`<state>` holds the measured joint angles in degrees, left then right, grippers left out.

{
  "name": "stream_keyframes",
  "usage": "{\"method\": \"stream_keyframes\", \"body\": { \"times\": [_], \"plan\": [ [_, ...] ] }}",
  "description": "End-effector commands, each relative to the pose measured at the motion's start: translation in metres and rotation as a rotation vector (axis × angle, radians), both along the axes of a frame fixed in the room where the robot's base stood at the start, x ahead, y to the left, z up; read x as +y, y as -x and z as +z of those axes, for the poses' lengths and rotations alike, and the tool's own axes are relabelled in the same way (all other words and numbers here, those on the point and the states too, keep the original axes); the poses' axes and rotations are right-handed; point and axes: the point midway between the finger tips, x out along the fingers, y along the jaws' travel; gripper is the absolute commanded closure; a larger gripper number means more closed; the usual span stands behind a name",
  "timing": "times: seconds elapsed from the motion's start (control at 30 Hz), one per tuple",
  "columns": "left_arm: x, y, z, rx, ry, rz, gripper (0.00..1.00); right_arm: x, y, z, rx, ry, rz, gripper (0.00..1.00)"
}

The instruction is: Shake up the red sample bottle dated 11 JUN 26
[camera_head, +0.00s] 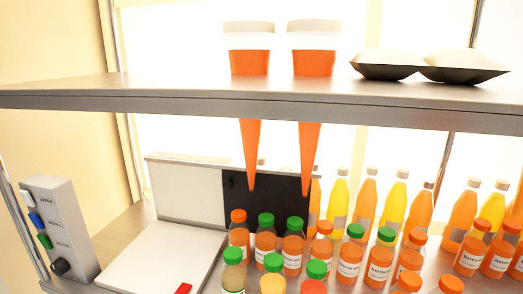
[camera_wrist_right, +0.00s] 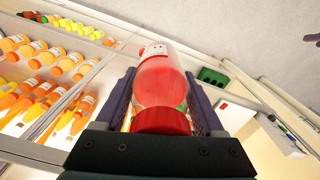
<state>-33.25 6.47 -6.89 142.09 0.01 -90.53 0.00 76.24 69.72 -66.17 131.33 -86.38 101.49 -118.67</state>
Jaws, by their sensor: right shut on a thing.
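My right gripper (camera_wrist_right: 158,78) is shut on a red sample bottle (camera_wrist_right: 165,82) in the right wrist view. Its two dark fingers press on either side of the bottle's body. The bottle's red cap (camera_wrist_right: 160,122) points toward the wrist. A white label with small marks shows at the far end of the bottle, but its date is not readable. The bottle is held clear of the shelves, which lie behind it. Neither gripper shows in the head view, and I make out no left gripper in either view.
Green- and orange-capped bottles crowd the lower shelf, including a reddish one (camera_head: 314,287) at the front. Left of them are a white panel (camera_head: 160,262) and a grey switch box (camera_head: 60,230). The upper shelf (camera_head: 200,92) holds two orange-filled containers and two black-and-white packs.

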Motion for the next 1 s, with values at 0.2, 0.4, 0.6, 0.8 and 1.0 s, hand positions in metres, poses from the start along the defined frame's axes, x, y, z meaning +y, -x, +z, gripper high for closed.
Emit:
{"method": "stream_keyframes", "body": {
  "times": [0.2, 0.4, 0.6, 0.8, 1.0],
  "plan": [
    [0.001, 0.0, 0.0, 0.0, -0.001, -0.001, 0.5, 0.072, -0.021, 0.001, -0.003, -0.005, 0.017, 1.0],
    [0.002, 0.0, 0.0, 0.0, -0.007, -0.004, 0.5, 0.008, -0.002, 0.0, 0.001, 0.0, -0.014, 1.0],
    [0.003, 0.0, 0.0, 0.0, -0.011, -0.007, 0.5, 0.051, -0.015, 0.002, -0.005, -0.007, 0.028, 1.0],
    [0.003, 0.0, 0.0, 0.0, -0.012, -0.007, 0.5, 0.041, -0.012, 0.0, 0.001, 0.0, -0.01, 1.0],
    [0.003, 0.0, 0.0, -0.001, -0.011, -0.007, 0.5, 0.012, -0.004, 0.001, -0.003, -0.006, 0.014, 1.0]
  ]
}}
